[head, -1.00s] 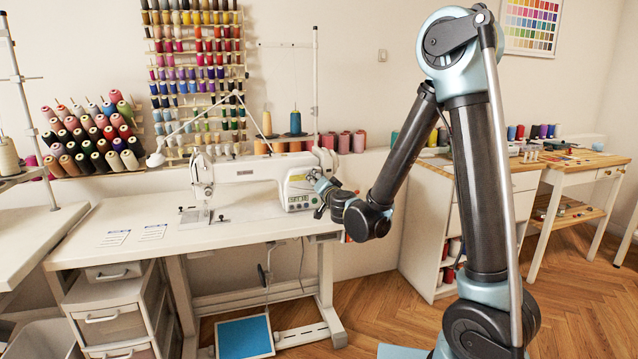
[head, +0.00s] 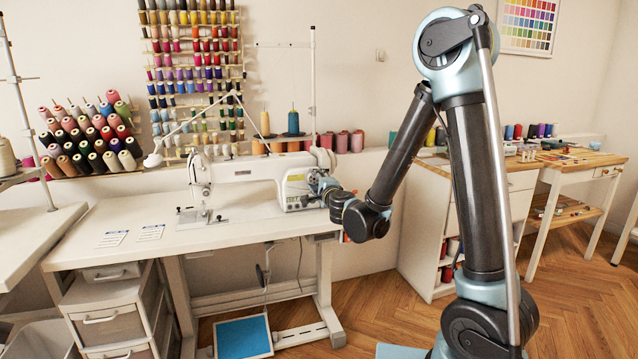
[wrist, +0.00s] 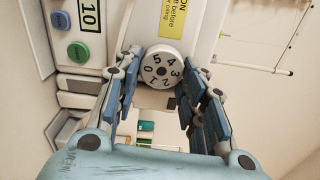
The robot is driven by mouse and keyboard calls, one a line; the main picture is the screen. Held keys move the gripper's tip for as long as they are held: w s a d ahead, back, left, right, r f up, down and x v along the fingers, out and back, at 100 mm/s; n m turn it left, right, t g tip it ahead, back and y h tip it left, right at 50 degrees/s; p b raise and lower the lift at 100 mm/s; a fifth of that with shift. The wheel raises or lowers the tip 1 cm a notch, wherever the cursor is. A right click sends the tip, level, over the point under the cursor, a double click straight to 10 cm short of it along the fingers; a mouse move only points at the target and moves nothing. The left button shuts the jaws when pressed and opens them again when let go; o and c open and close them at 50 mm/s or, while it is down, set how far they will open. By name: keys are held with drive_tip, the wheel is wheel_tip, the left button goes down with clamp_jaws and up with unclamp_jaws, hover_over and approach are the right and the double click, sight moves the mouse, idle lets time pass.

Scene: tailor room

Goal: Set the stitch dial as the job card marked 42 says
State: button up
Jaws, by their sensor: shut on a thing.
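The stitch dial (wrist: 161,67) is a round white knob with black digits 0 to 5 on the sewing machine's right end. I cannot make out an index mark. My gripper (wrist: 163,75) has its blue-padded fingers shut on the dial's left and right sides. In the head view my gripper (head: 322,187) is at the machine's right end and hides the dial. Two job cards (head: 112,238) (head: 149,232) lie on the sewing table; their print is too small to read.
The white sewing machine (head: 240,177) stands on its table (head: 235,236). Beside the dial are a green button (wrist: 78,51), a blue button (wrist: 60,20), a "10" label (wrist: 89,15) and a yellow label (wrist: 176,20). Thread racks stand behind.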

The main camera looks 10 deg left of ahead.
drive_tip(key=shift+s+a+m, duration=0.1)
drive_tip(key=shift+s+m, duration=0.05)
drive_tip(key=shift+m, duration=0.65)
drive_tip(key=o, duration=1)
drive_tip(key=shift+a, duration=0.1)
drive_tip(key=v, duration=0.8)
drive_tip(key=shift+f, duration=0.1)
